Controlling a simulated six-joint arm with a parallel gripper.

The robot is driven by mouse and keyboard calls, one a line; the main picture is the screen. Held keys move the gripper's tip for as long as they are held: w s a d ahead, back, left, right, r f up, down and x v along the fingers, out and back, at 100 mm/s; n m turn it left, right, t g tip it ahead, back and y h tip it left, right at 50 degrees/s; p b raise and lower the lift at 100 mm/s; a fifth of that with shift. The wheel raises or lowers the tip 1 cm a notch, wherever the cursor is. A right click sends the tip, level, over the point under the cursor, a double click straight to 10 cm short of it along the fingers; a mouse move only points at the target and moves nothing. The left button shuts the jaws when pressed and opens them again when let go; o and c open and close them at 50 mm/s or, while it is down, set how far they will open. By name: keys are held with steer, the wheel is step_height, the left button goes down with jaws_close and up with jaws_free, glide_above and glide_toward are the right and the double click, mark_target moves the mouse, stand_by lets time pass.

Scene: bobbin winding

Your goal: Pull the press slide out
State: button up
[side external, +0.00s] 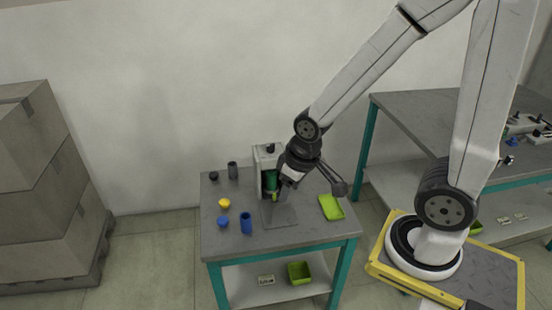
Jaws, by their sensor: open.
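The press (262,156) is a pale upright housing at the back middle of the grey table, with a dark knob on top. A green cylindrical part (270,181) shows in its front opening. A flat grey plate (279,214) extends from the foot of the press towards the front; I cannot tell if it is the slide or the base. My gripper (277,191) is open, pointing down at the front right of the press, close to the green part. The fingers are small and dark here, and I cannot tell whether they touch anything. My wrist hides the right side of the press.
On the table's left stand a dark grey cylinder (232,170), a black cap (214,176), a yellow piece (224,203), a blue piece (223,222) and a blue cylinder (246,223). A lime tray (331,207) lies at the right. The table's front right is clear.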

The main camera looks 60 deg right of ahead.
steer(key=shift+w, duration=0.1)
steer(key=shift+c, duration=0.2)
steer(key=w+d+f+m+t, duration=0.15)
steer(key=w+d+f, duration=0.25)
steer(key=w, duration=0.4)
steer(key=w+d+f+m+t, duration=0.1)
steer(key=w+d+f+m, duration=0.25)
steer(key=w, duration=0.45)
steer(key=w+d+f+m+g+h, duration=0.2)
steer(key=d+f+m+h, duration=0.1)
steer(key=d+f, duration=1.1)
step_height(320, 180, down, 4)
steer(key=shift+d+r+m, duration=0.2)
steer(key=shift+d+m, duration=0.1)
steer(key=shift+m, duration=0.2)
steer(key=shift+w+f, duration=0.1)
